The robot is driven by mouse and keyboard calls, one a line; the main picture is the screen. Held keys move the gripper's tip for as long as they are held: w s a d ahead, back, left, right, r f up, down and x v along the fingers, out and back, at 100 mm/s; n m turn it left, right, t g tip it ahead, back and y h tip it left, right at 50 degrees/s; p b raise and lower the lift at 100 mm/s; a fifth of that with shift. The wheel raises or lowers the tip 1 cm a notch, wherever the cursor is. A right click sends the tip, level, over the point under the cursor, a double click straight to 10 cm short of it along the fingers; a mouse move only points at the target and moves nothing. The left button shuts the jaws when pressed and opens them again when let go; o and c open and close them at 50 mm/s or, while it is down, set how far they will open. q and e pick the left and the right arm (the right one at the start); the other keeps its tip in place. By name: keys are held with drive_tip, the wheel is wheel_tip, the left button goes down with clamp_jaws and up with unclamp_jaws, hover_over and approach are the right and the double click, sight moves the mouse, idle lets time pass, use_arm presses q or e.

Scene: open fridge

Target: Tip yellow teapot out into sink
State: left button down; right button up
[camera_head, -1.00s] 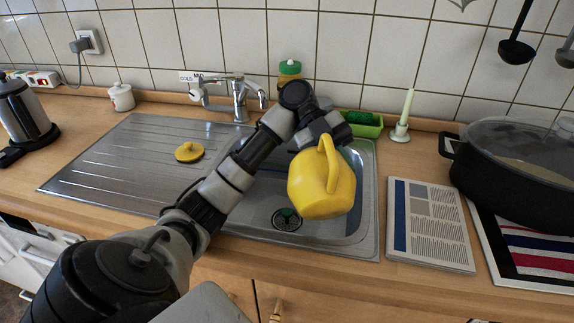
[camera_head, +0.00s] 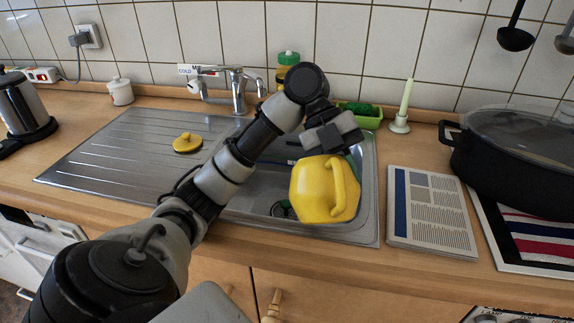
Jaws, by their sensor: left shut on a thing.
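The yellow teapot (camera_head: 311,194) hangs from my left gripper (camera_head: 337,152) over the sink basin (camera_head: 366,205). The gripper is shut on it near its upper side, and the grip itself is partly hidden. The teapot is tilted, with its handle (camera_head: 346,188) facing me on the right. Its opening and spout are not clearly visible. The teapot partly covers the drain (camera_head: 281,209). A yellow lid (camera_head: 187,143) lies on the drainboard to the left. My right gripper is not in view.
The faucet (camera_head: 238,95) stands behind the sink, left of my left wrist. A newspaper (camera_head: 430,212) and a black pot (camera_head: 510,165) are to the right. The drainboard's left part is clear.

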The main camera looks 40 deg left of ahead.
use_arm(q)
drive_tip(key=shift+a+f+t+y, duration=0.25)
drive_tip(key=shift+t+y, duration=0.25)
drive_tip(key=shift+y, duration=0.2)
drive_tip(key=shift+w+a+f+m+t+y, duration=0.2)
drive_tip(key=shift+a+m+t+y, duration=0.1)
drive_tip(key=shift+a+y, duration=0.1)
drive_tip(key=shift+s+d+r, duration=0.15)
drive_tip(key=shift+s+d, duration=0.05)
drive_tip(key=shift+d, duration=0.1)
drive_tip(key=shift+d+r+y+p, duration=0.15)
drive_tip(key=shift+y+p, duration=0.15)
drive_tip(key=shift+p, duration=0.1)
drive_tip(key=shift+s+d+t+y+p, duration=0.3)
drive_tip(key=shift+d+t+y+p, duration=0.1)
drive_tip(key=shift+t+y+p, duration=0.35)
drive_tip(key=shift+s+d+y, duration=0.15)
drive_tip(key=shift+d+y, duration=0.05)
drive_tip(key=shift+y, duration=0.05)
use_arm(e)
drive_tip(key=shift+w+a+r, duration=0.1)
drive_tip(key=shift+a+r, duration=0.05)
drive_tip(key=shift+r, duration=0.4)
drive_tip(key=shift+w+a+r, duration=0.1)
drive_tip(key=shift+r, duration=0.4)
use_arm(q)
drive_tip(key=shift+f, duration=0.2)
